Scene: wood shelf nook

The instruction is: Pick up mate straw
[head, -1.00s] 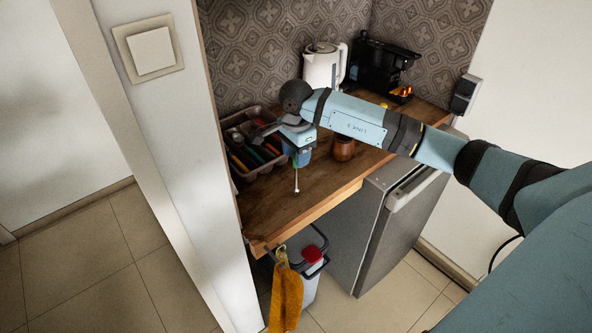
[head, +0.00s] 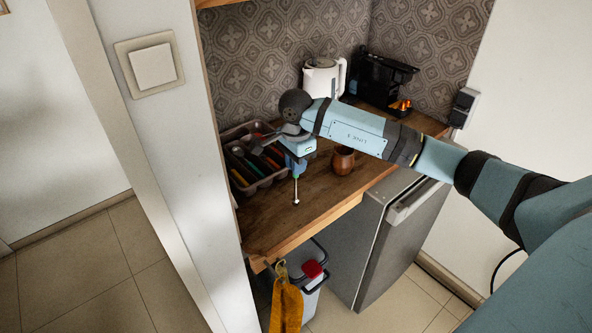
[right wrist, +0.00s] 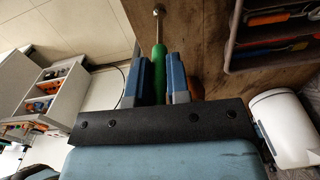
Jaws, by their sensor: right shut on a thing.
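The mate straw (head: 296,190) has a thin metal shaft with a small knob at its lower end. Its green part shows better in the right wrist view (right wrist: 159,57), with the metal shaft beyond it. My right gripper (head: 296,168) is shut on the green part, which lies between its two blue fingers in the right wrist view (right wrist: 156,75). The straw hangs nearly upright, knob down, over the wooden counter (head: 275,222), in front of the cutlery tray. Whether the knob touches the counter is hard to tell. My left gripper is not in view.
A divided cutlery tray (head: 262,183) with colourful utensils stands at the left, close to the gripper. A brown mug (head: 343,160) stands to the right. A white kettle (head: 321,77) and black coffee machine (head: 386,80) stand at the back. The counter's front is clear.

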